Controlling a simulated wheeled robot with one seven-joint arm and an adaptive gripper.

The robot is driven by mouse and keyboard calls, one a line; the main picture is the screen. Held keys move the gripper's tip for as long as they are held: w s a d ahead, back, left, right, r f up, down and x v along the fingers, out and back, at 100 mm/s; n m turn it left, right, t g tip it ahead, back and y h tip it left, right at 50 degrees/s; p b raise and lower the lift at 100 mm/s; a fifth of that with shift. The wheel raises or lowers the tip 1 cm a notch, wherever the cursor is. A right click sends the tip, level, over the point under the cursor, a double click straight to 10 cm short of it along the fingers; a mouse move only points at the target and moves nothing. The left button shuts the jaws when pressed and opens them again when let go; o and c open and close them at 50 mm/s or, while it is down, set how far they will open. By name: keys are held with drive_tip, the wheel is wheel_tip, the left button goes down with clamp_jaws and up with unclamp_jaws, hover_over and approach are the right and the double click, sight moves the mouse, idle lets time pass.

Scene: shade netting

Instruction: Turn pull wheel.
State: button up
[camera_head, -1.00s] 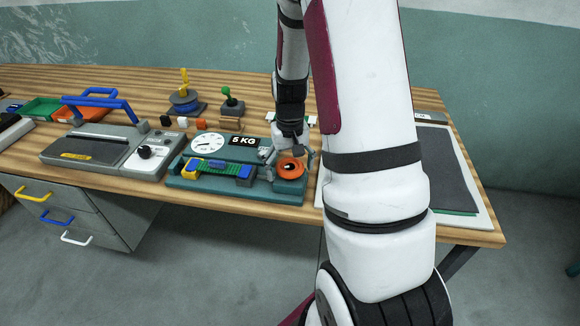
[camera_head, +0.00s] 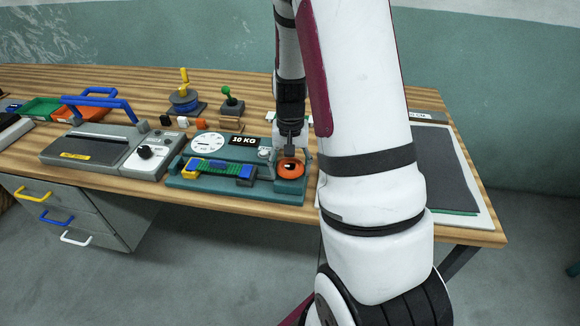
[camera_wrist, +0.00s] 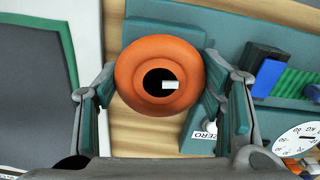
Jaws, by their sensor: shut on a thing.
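The orange pull wheel (camera_head: 290,174) sits at the right end of a teal tester on the workbench. It also shows in the wrist view (camera_wrist: 131,88) as an orange ring with a dark centre hole and a small pale mark in it. My gripper (camera_head: 290,154) is over the wheel, with its fingers (camera_wrist: 160,73) on opposite sides of it, shut on it. The tester has a round white dial (camera_head: 208,143), a sign reading 10 KG (camera_head: 243,141) and a blue-green-yellow strip (camera_head: 220,168). A ZERO label (camera_wrist: 204,163) shows beside the wheel in the wrist view.
A grey device with a blue handle (camera_head: 97,100) stands left of the tester. A blue spool (camera_head: 184,101) and a green-knobbed lever (camera_head: 230,100) stand behind. A dark mat (camera_head: 438,165) lies at the right. My arm hides part of the bench.

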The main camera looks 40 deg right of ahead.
sight(290, 165)
drive_tip(key=m, duration=0.6)
drive_tip(key=shift+m, duration=0.3)
idle(0.5)
drive_tip(key=o, duration=1.2)
drive_tip(key=shift+c, duration=0.2)
wheel_tip(290, 165, up, 12)
idle(0.8)
